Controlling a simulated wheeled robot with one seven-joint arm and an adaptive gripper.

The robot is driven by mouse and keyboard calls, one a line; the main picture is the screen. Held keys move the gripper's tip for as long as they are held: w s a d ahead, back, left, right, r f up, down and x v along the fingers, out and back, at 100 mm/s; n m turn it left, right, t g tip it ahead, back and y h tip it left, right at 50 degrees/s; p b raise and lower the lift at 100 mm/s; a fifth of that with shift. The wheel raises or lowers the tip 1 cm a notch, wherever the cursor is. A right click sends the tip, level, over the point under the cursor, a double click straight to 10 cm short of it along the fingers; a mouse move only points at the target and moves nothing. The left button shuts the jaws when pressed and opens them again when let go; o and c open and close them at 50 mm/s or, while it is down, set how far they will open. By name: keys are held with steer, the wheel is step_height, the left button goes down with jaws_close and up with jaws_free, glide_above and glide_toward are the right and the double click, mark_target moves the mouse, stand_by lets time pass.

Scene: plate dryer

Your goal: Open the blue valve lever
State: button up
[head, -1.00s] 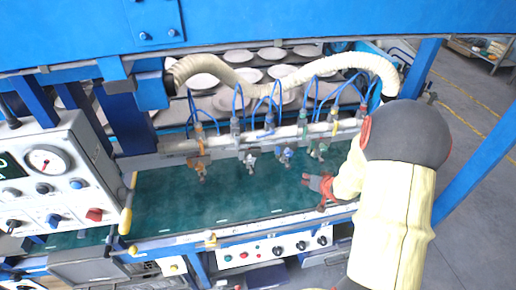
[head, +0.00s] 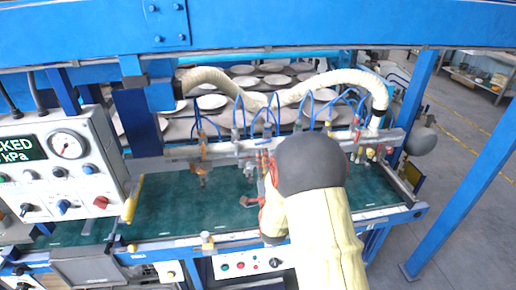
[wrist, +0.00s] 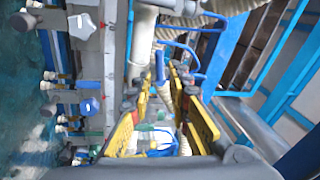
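A row of small valve levers hangs from the pale manifold pipe (head: 225,148) in the head view. The orange lever (head: 202,172) is clear at the left. My dark wrist hides the place where the blue lever stood earlier. My gripper (head: 262,178) is at the manifold, left of my wrist. In the wrist view its yellow-and-black fingers (wrist: 161,95) are apart, with no clear grip on anything.
Blue air tubes (head: 240,105) and a thick cream hose (head: 290,95) run above the manifold. A control box with a gauge (head: 68,145) stands at left. The green bed (head: 165,205) is mostly clear. A blue post (head: 465,190) stands at right.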

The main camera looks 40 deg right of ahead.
mark_target(263, 142)
steer(key=x, duration=0.6)
steer(key=shift+w+d, duration=0.15)
steer(key=shift+c, duration=1)
jaws_close()
